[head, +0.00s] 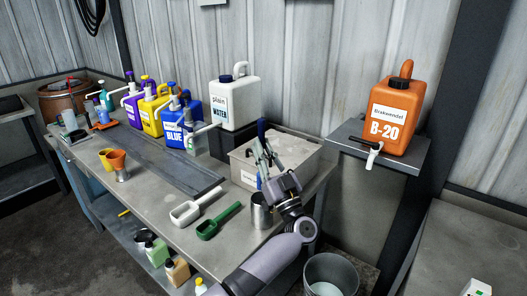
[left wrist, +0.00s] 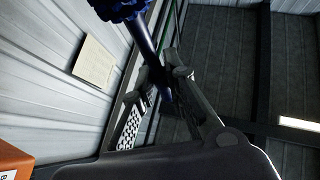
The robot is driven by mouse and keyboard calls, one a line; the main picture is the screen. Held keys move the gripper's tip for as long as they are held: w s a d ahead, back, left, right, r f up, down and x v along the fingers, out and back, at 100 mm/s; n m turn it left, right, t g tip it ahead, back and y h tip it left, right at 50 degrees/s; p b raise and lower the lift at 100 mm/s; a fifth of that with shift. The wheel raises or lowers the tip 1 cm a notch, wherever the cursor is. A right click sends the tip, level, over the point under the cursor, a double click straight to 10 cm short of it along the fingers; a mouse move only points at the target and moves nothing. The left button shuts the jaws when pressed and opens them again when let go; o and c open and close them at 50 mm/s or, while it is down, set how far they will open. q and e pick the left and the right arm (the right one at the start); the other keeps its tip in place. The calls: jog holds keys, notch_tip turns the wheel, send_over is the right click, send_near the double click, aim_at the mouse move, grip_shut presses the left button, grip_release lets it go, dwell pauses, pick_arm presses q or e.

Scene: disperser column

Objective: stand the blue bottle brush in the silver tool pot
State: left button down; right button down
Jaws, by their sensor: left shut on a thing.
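The blue bottle brush (head: 261,129) stands roughly upright in my left gripper (head: 264,160), its dark blue head above the fingers. In the left wrist view the bristled head (left wrist: 120,9) is at the top, and its blue shaft (left wrist: 144,40) runs down between the fingers of my left gripper (left wrist: 160,88), shut on it. The silver tool pot (head: 261,213) stands on the bench's front right part, just below the gripper in the head view. The brush's lower end shows close above the pot's rim; I cannot tell whether any of it is inside. My right gripper is out of view.
A white scoop (head: 197,207) and a green scoop (head: 218,222) lie left of the pot. A grey bin (head: 300,155) stands behind the gripper. Several jugs line the bench's back. An orange jug (head: 397,117) sits on a right shelf; a metal bucket (head: 331,272) stands below the bench.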

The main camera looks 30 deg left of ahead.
pick_arm(q)
jog(key=shift+f+b, duration=0.55)
jog(key=shift+f, duration=0.25)
jog(key=shift+f+b, duration=0.65)
jog(key=shift+f, duration=0.65)
jog(key=shift+f+b, duration=1.2)
jog(key=shift+f, duration=0.95)
jog(key=c, duration=1.5)
grip_release()
jog(key=shift+c, duration=0.2)
